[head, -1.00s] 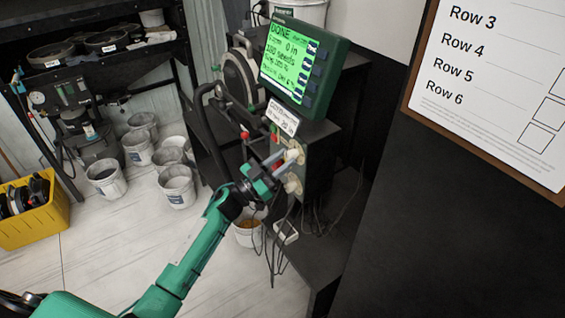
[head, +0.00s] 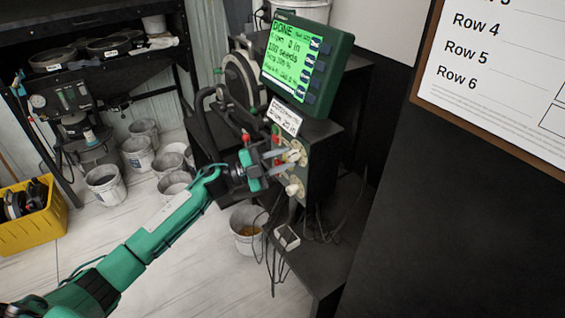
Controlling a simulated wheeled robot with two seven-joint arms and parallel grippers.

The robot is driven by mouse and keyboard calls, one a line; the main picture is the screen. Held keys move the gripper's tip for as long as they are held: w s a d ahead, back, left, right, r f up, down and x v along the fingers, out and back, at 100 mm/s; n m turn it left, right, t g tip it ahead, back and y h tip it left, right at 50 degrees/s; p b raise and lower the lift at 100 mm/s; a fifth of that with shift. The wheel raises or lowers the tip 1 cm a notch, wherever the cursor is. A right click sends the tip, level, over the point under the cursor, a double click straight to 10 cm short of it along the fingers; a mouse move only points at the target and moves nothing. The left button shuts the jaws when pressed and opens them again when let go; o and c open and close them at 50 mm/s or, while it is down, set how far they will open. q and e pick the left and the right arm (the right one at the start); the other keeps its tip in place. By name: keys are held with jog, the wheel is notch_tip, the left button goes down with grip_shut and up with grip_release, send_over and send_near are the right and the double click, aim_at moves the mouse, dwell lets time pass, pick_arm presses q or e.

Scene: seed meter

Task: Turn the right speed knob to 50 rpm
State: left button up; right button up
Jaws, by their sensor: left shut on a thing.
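My left gripper (head: 283,160) reaches in from the left to the control panel (head: 303,180) under the green screen. It is shut on the upper pale knob (head: 297,150), and its fingers partly cover the knob. A second pale knob (head: 294,187) sits below it on the panel, free of the gripper. The knob pointers and scale marks are too small to read, so I cannot tell the set speed. The screen (head: 292,60) shows "DONE" and several lines of text on green. My right gripper is not in view.
A white label (head: 285,118) stands above the panel. Cables hang below it beside a grey bucket (head: 247,232). Several more buckets (head: 106,184) and a yellow crate (head: 30,230) are on the floor at left. A whiteboard (head: 500,60) hangs at right.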

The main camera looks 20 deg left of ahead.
pick_arm(q)
jog(key=m, duration=0.1)
jog(key=m+g, duration=0.1)
jog(key=m, duration=0.1)
jog(key=m+y, duration=0.1)
jog(key=m, duration=0.1)
jog(key=shift+r+g, duration=0.25)
jog(key=shift+g, duration=0.15)
jog(key=shift+r+m+g+y+p, duration=0.1)
jog(key=shift+m+g+y+p, duration=0.35)
jog(key=shift+m, duration=1.05)
jog(key=shift+y, duration=0.25)
jog(key=o, duration=1)
jog(key=shift+c, duration=0.2)
